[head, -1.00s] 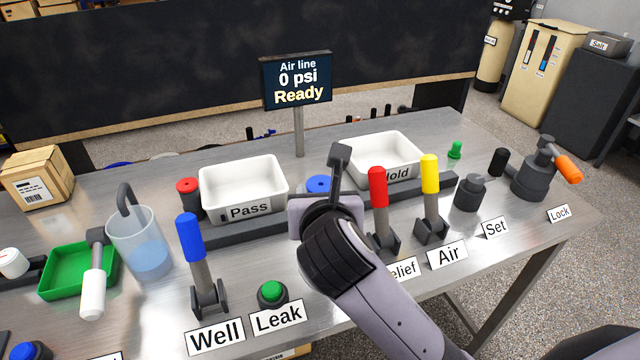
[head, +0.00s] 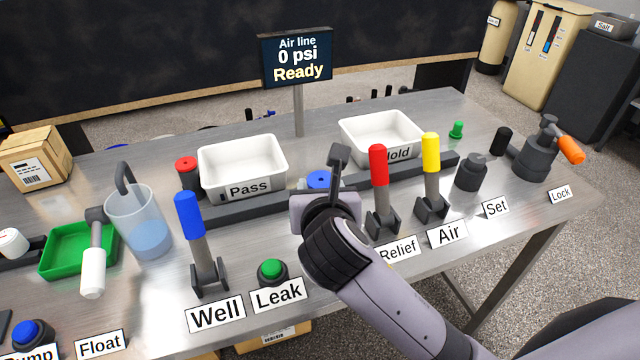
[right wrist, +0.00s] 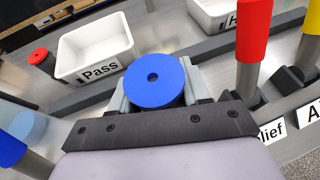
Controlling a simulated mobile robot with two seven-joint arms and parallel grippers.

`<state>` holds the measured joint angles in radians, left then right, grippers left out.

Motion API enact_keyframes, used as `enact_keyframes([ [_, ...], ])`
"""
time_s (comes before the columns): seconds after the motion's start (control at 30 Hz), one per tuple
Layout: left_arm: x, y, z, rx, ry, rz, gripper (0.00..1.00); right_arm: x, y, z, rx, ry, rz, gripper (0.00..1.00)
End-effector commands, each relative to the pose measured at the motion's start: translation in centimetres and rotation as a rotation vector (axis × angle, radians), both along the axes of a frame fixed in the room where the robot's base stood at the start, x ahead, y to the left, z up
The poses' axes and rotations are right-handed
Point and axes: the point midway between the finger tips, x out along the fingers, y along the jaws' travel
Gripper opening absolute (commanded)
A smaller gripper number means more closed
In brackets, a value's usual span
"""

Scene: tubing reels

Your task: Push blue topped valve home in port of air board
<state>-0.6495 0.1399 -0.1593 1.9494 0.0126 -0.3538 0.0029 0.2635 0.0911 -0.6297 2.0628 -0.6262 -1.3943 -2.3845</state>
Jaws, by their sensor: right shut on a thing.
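The blue topped valve (head: 318,178) is held in my right gripper (right wrist: 157,85), whose grey fingers close on it from both sides. In the right wrist view its round blue top faces the camera with a dark centre hole, and its lower part is hidden. It is above or at a long dark grey bar (head: 230,212), which seems to be the air board. The gripper and wrist hide the port under the valve, so I cannot tell how deep it sits. My left gripper is out of view.
The Pass tray (head: 205,182) and Hold tray (head: 352,150) stand behind the bar. Red (head: 379,165) and yellow (head: 430,155) levers rise close to the right of my gripper. A blue lever (head: 189,215) and green Leak button (head: 272,270) are nearer. The display (head: 296,58) reads 0 psi, Ready.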

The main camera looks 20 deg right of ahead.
Motion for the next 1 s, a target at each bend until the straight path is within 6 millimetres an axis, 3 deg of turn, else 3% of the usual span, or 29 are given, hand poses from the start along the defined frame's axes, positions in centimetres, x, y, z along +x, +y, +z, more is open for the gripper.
enact_keyframes([
  [1.0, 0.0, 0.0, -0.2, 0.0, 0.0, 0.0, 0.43, 0.0, 0.0, -2.9, -0.001, 0.0, 0.002, 0.13],
])
